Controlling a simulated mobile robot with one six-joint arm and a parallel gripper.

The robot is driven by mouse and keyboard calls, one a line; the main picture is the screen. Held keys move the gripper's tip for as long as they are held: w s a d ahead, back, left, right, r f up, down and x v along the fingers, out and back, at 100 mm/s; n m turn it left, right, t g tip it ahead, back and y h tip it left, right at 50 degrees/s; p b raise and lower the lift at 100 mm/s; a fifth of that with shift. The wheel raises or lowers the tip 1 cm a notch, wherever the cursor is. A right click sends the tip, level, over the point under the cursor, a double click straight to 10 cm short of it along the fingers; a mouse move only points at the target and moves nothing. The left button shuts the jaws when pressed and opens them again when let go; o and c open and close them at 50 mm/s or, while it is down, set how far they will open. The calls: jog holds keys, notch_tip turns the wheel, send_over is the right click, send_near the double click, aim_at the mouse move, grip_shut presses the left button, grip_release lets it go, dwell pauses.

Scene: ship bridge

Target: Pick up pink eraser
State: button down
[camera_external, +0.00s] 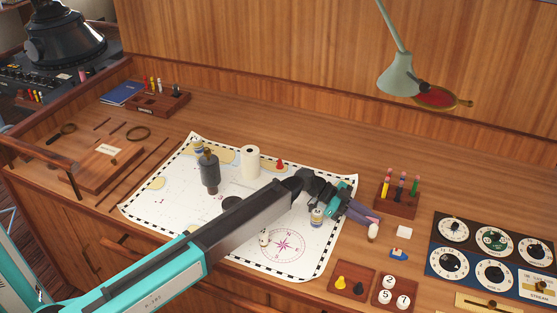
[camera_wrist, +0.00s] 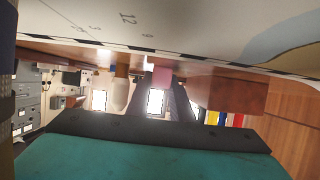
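My gripper (camera_external: 374,220) reaches low over the desk at the right edge of the chart, its purple-grey fingers pointing right. In the wrist view, which is upside down, a small pink block, the pink eraser (camera_wrist: 160,76), shows between the tips of the two dark fingers. It fills most of the gap there. Light shows between the fingers nearer the palm. Whether the fingers press on the eraser cannot be told.
A cream rounded piece (camera_external: 373,232) stands just beside the fingertips. A wooden pen stand (camera_external: 397,208) is behind, a blue-and-white item (camera_external: 399,255) in front right. A small jar (camera_external: 317,217) stands on the chart (camera_external: 170,205) under my wrist. Dial panels (camera_external: 474,243) lie to the right.

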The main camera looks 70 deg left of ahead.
jog(key=shift+r, duration=0.15)
jog(key=shift+r+b, duration=1.45)
jog(key=shift+r, duration=3.4)
